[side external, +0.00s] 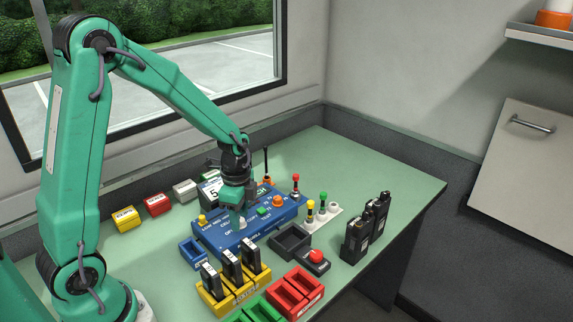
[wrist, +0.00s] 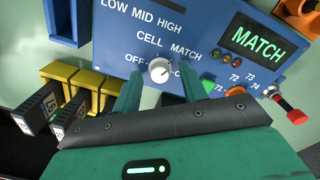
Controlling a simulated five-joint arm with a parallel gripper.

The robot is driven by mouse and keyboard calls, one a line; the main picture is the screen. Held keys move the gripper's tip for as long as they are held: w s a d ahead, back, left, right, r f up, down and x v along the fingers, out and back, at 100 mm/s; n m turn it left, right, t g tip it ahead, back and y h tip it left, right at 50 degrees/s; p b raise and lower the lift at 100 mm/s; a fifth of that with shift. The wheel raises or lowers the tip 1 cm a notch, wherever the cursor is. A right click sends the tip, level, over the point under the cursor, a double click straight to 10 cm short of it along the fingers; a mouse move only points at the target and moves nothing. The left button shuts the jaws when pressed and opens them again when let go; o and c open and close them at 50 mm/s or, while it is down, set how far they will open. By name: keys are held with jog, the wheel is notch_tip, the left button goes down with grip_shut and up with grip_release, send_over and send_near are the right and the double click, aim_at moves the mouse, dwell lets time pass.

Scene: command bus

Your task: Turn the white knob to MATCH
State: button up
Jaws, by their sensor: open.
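The white knob (wrist: 160,70) is on a blue panel (wrist: 215,60) with the labels OFF, CELL and MATCH around it; a further label at its right is partly hidden by a finger. Its dark pointer line appears to slant to the upper right, toward MATCH. The panel's display (wrist: 258,42) reads MATCH in green. My gripper (wrist: 160,78) is open, one finger on each side of the knob, with gaps visible. In the side view my gripper (side external: 238,210) is low over the blue panel (side external: 262,227), and the white knob (side external: 242,222) is partly hidden.
Yellow holders (side external: 232,285) with black modules stand in front of the panel. A dark tray (side external: 290,241), a red-button box (side external: 316,261) and black radios (side external: 366,235) are at the right. Colored indicator posts (side external: 323,207) stand beside the panel. The table's far right is clear.

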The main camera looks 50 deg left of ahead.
aim_at(241, 219)
jog(key=shift+w+r, duration=0.15)
jog(key=shift+r, duration=3.7)
jog(key=s+d+r+n+t, duration=0.2)
jog(key=s+r+n+t, duration=0.1)
jog(key=s+r+n, duration=0.2)
jog(key=s+d+r+n+t, duration=0.2)
jog(key=s+r+n, duration=0.4)
jog(key=s, duration=0.3)
jog(key=shift+d+r+t, duration=0.35)
jog(key=shift+d+t, duration=0.05)
jog(key=shift+d, duration=0.05)
jog(key=shift+c, duration=0.4)
